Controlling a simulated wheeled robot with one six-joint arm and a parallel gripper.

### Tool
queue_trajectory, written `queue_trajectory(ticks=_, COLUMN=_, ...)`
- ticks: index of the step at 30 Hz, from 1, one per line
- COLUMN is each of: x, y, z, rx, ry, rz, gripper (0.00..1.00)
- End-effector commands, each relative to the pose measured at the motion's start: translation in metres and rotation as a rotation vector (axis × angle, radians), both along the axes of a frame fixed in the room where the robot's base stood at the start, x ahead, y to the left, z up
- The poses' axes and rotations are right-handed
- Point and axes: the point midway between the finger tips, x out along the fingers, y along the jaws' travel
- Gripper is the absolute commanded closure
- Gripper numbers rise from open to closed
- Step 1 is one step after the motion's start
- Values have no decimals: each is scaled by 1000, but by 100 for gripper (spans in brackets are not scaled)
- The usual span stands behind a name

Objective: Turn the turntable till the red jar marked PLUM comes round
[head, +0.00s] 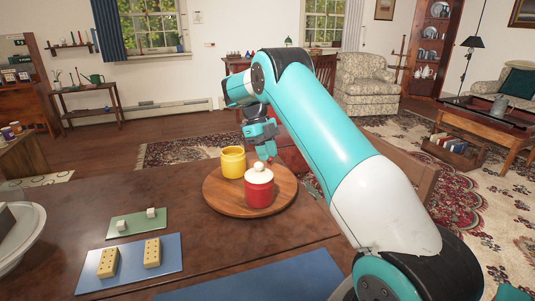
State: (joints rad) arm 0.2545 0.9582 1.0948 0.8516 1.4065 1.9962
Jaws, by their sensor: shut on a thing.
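The round wooden turntable (222,202) stands on the dark table. A red jar (259,193) with a cream lid and knob sits on its front right part; no PLUM marking can be read from here. A yellow jar (233,164) stands behind it to the left, also on the turntable. My gripper (266,157) points down just behind the red jar's knob, at the turntable's far side. Its jaws look shut on the turntable's far rim, but the contact is small and partly hidden by the jar lid.
A blue mat (130,267) with two yellow blocks (152,253) and a green mat (138,226) with two small pale cubes lie to the left. A white dish (22,238) is at the left edge. Another blue mat (270,278) lies in front. A chair stands behind.

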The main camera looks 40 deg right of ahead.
Motion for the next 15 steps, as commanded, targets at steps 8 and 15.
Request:
queue_trajectory(ticks=8, x=-3, y=1, z=-2, rx=9, ry=10, rz=-28, gripper=100)
queue_trajectory(ticks=15, x=-3, y=0, z=-2, rx=8, ry=10, rz=-32, gripper=100)
